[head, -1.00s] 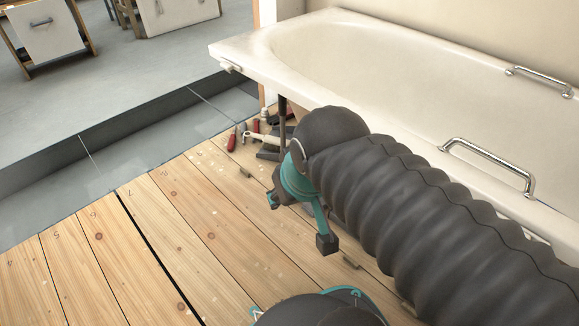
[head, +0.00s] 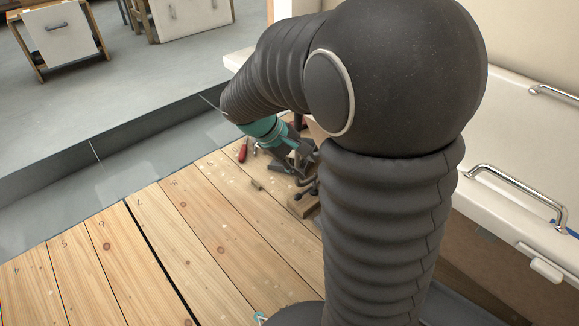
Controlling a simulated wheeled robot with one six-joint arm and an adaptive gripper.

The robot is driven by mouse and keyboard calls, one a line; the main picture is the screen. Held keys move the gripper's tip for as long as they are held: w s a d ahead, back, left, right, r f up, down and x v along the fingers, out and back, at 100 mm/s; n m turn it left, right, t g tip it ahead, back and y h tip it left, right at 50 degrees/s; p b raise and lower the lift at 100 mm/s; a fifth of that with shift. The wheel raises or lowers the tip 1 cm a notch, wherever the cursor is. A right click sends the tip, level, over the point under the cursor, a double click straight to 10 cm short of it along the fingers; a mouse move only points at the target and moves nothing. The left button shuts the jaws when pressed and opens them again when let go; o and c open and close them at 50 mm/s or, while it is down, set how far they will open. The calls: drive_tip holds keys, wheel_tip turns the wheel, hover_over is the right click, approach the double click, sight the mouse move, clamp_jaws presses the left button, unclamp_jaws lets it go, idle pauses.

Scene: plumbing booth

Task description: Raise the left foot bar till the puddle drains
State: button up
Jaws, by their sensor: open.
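The white bathtub (head: 505,130) stands at the right, its middle hidden behind my arm. No puddle can be made out in the part of the tub that shows. My gripper (head: 306,156) is low under the tub's left end, past the teal wrist, pointing down and right; it is open, though its fingers are small and partly covered by my arm. Just below it, dark metal parts rest by a wooden block (head: 303,204) on the floor. I cannot tell which of these is the left foot bar, or whether the gripper touches it.
A red-handled tool (head: 243,150) lies on the plank floor (head: 165,245) left of the gripper. A chrome grab handle (head: 515,195) is on the tub's near rim. The planks at the left are clear, bordered by a grey step. A small cabinet (head: 58,38) stands far left.

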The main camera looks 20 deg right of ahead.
sight(301, 194)
drive_tip(key=w+d+f+n+h, duration=0.3)
drive_tip(key=w+f+n+h, duration=0.4)
drive_tip(key=w+f, duration=1)
drive_tip(key=a+f+n+t+h, duration=0.1)
drive_tip(key=f+n+t, duration=0.1)
drive_tip(key=f, duration=0.5)
drive_tip(key=a+f+n+t+h, duration=0.1)
drive_tip(key=f+n+t, duration=0.1)
drive_tip(key=f, duration=0.6)
drive_tip(key=f+n+t+h+p, duration=0.1)
drive_tip(key=f+n+t, duration=0.2)
drive_tip(key=f, duration=0.5)
drive_tip(key=shift+w+a+n, duration=0.4)
drive_tip(key=shift+n, duration=0.2)
drive_tip(key=b+x, duration=0.1)
drive_tip(key=x, duration=1.2)
drive_tip(key=shift+w+d, duration=0.1)
drive_tip(key=shift+d, duration=0.2)
clamp_jaws()
